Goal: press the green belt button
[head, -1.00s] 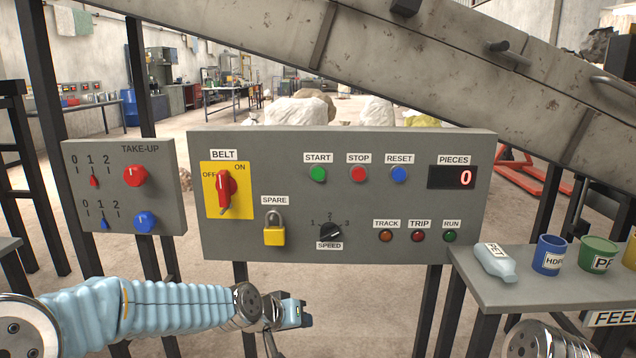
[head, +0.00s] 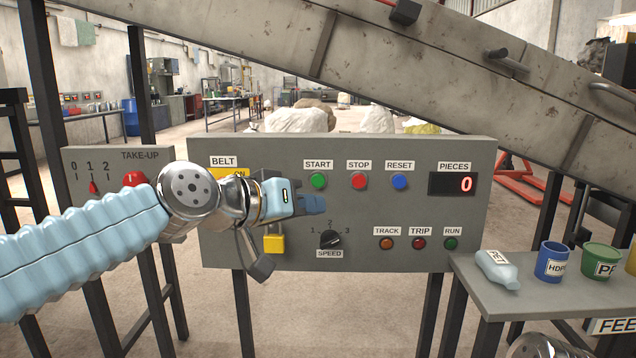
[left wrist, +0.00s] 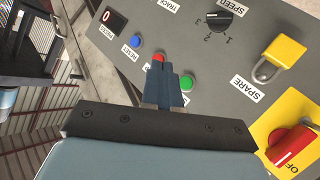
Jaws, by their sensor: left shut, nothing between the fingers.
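The green button labelled START (head: 318,180) is on the upper part of the grey belt panel (head: 290,150), left of the red STOP button (head: 358,181). My left gripper (head: 315,204) is in front of the panel, with its shut, empty fingertips just below the green button in the head view. In the left wrist view, the blue fingers (left wrist: 165,90) point at the panel, close beside the green button (left wrist: 186,82), and partly overlap the red one (left wrist: 158,59). I cannot tell whether they touch the panel. My right gripper is not in view.
A blue RESET button (head: 399,181) and a display reading 0 (head: 452,184) are further right. A speed knob (head: 331,239) and a yellow padlock (head: 274,243) sit lower. My left arm hides most of the red belt switch. A side table (head: 500,285) holds containers.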

